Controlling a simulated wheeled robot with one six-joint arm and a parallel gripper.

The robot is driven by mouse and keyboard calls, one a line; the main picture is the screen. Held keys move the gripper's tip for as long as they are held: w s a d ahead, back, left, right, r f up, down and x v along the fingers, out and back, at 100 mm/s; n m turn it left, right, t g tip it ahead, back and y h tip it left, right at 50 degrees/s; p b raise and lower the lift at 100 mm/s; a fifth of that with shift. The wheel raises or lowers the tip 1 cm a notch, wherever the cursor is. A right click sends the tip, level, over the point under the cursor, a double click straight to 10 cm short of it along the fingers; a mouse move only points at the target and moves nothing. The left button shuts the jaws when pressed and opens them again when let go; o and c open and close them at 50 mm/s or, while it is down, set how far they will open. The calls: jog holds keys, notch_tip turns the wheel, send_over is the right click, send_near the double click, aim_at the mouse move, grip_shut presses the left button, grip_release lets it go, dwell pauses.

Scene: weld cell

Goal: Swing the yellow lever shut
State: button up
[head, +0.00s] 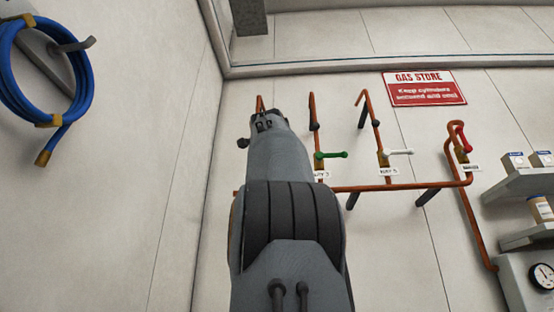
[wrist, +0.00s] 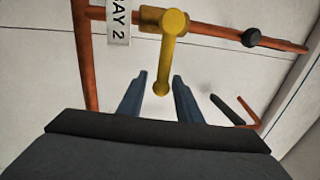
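The yellow lever (wrist: 169,55) shows in the wrist view, on a valve of a copper pipe beside a white "BAY 2" label (wrist: 118,22). Its arm points toward me and ends in a rounded tip. My gripper (wrist: 159,78) is open, with one finger on each side of the lever's tip; no contact is visible. In the head view my arm (head: 278,165) hides the yellow lever, and my fingertips are hard to make out there.
Copper pipes (head: 400,187) run along the wall, with a green lever (head: 331,155), a white lever (head: 399,152) and a red lever (head: 463,138) to the right. A gas store sign (head: 425,88) hangs above. A blue hose (head: 85,85) hangs at left; shelves (head: 520,184) stand at right.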

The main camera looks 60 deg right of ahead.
jog(key=shift+a, duration=0.1)
jog(key=b+v, duration=0.4)
jog(key=v, duration=0.3)
jog(key=shift+s+a, duration=0.25)
jog(key=shift+f, duration=0.1)
